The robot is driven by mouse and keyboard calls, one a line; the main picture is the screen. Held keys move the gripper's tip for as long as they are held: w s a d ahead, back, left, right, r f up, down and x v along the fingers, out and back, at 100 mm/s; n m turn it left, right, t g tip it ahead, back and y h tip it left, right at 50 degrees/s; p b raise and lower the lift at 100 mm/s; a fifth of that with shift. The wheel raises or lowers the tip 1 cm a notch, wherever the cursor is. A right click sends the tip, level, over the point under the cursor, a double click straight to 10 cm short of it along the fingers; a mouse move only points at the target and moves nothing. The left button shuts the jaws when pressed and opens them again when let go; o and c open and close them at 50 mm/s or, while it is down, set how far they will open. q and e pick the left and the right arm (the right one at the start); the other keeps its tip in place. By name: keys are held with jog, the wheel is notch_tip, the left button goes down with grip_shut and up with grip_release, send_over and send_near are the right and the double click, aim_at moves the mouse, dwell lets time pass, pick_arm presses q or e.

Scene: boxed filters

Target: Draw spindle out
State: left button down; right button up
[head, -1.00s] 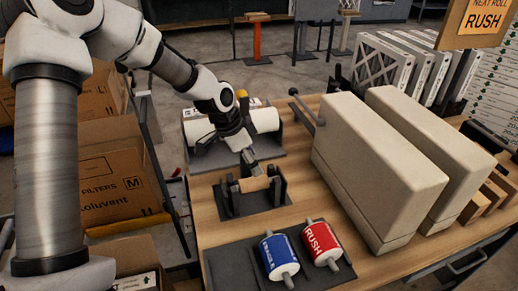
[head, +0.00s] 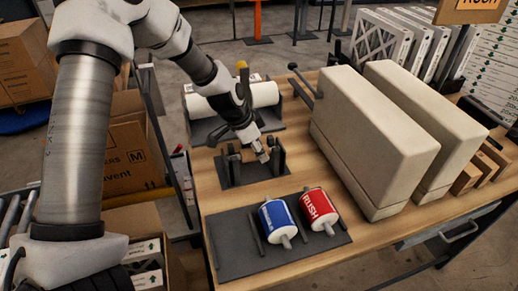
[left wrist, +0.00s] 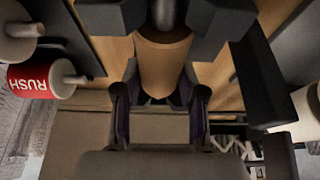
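A brown cardboard core (head: 234,157) lies across a dark cradle (head: 238,180) on the wooden bench. In the left wrist view the core (left wrist: 164,55) is near the top centre, with the grey end of a spindle (left wrist: 166,14) between two dark cradle posts. The rest of the spindle is hidden inside the core. My left gripper (head: 263,155) is low over the cradle, at the right part of the core. Its fingers (left wrist: 160,95) stand apart on either side of the core; I cannot tell whether they touch it. My right gripper is not in view.
A blue roll (head: 277,219) and a red RUSH roll (head: 318,208) lie on a dark tray (head: 240,262) in front. A white roll (head: 264,93) lies behind the cradle. Tall beige blocks (head: 370,150) stand to the right. Cartons (head: 125,150) are left of the bench.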

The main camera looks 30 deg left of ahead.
pick_arm(q)
jog(key=shift+r, duration=0.1)
jog(key=shift+r+p, duration=0.25)
jog(key=shift+p, duration=0.15)
jog(key=shift+r+p, duration=2.05)
jog(key=shift+r, duration=0.75)
notch_tip(320, 180, up, 9)
jog(key=p, duration=0.7)
